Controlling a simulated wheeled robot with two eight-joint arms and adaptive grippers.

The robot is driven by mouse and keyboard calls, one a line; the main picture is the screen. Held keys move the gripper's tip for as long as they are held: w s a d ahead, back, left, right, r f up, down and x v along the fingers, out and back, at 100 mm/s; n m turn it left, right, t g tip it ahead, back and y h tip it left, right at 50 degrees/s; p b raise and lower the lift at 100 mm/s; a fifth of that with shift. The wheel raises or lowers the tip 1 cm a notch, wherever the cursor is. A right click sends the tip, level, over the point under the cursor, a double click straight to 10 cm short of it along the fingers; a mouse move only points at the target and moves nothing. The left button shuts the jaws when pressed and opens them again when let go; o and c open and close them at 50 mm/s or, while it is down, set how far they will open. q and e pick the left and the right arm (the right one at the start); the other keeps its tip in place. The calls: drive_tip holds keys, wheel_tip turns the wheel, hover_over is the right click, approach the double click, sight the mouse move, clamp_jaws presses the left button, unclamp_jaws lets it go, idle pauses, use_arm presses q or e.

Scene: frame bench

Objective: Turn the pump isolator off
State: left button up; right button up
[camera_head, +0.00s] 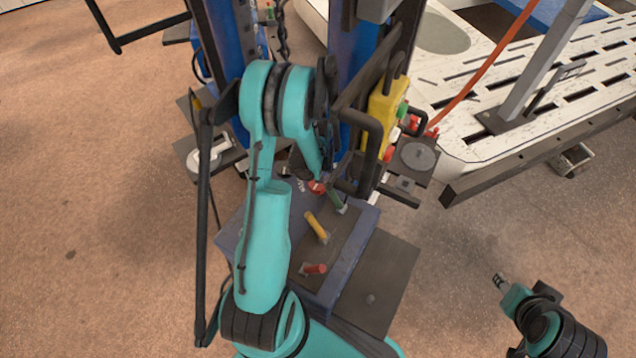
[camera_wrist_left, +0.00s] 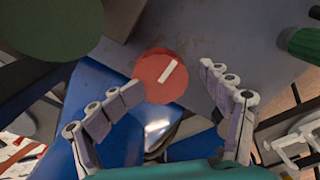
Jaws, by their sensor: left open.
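A round red knob (camera_wrist_left: 159,77) with a white bar across its face shows in the left wrist view; I take it for the pump isolator. The bar slants up to the right. My left gripper (camera_wrist_left: 171,80) is open, with one finger on either side of the knob in that view; I see no clear contact. In the head view the red knob (camera_head: 317,187) sits at the far end of the blue-grey box, beside my left gripper (camera_head: 302,176), which is partly hidden by my arm. My right gripper (camera_head: 499,283) is small at the lower right; its jaws are unclear.
The box top (camera_head: 338,235) carries a yellow handle (camera_head: 316,227), a red handle (camera_head: 315,269) and a green handle (camera_head: 336,202). A yellow pendant box (camera_head: 383,115) and black bars stand close right of the knob. A white slotted table (camera_head: 470,75) lies beyond. Floor is clear at left.

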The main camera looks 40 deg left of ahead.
use_arm(q)
drive_tip(key=shift+s, duration=0.1)
drive_tip(key=c, duration=1.6)
drive_tip(key=shift+o, duration=1.1)
drive_tip(key=shift+w+d, duration=0.1)
drive_tip(key=shift+w, duration=0.15)
